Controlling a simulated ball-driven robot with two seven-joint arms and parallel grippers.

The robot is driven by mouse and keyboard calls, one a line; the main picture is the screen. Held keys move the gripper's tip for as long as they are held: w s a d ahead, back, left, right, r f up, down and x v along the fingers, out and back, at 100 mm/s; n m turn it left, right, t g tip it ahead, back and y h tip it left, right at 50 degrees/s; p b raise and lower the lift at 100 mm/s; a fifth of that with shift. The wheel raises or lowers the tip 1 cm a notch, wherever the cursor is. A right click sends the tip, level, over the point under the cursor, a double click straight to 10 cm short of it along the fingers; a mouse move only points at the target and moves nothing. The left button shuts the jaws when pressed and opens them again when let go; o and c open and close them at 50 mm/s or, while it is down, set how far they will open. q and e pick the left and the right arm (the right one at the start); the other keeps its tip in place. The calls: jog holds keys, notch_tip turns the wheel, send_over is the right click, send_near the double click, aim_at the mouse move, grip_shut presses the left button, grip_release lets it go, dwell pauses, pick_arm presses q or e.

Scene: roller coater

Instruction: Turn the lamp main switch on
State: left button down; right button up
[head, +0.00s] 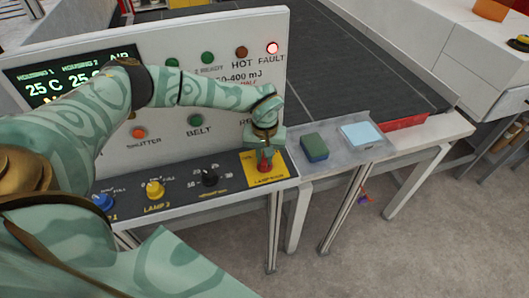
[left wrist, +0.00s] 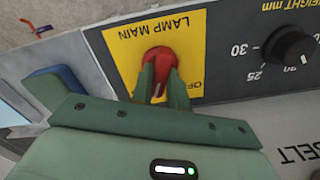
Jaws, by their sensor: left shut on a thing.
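The lamp main switch (head: 264,167) is a red rotary knob on a yellow plate at the right end of the control panel. In the left wrist view the red knob (left wrist: 160,58) sits on the yellow plate (left wrist: 195,45) lettered "LAMP MAIN" and "OF…", partly hidden by the fingers. My left gripper (head: 264,158) reaches down onto it from above. In the left wrist view the green fingers of that gripper (left wrist: 158,82) are shut on the knob, one on each side. The knob's exact pointing is hard to tell. My right gripper is in neither view.
Left along the panel are a black knob (head: 209,177), a yellow knob (head: 154,189) and a blue knob (head: 103,202). A red lamp (head: 272,48) is lit near "FAULT". A green-blue block (head: 314,147) and a light blue pad (head: 361,134) lie on the grey tray to the right.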

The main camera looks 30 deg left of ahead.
pick_arm(q)
jog(key=shift+w+r+m+p, duration=0.15)
jog(key=shift+m+p, duration=0.3)
jog(key=shift+m, duration=1.65)
jog(key=c, duration=1.4)
grip_release()
jog(key=shift+o, duration=0.2)
notch_tip(320, 180, up, 16)
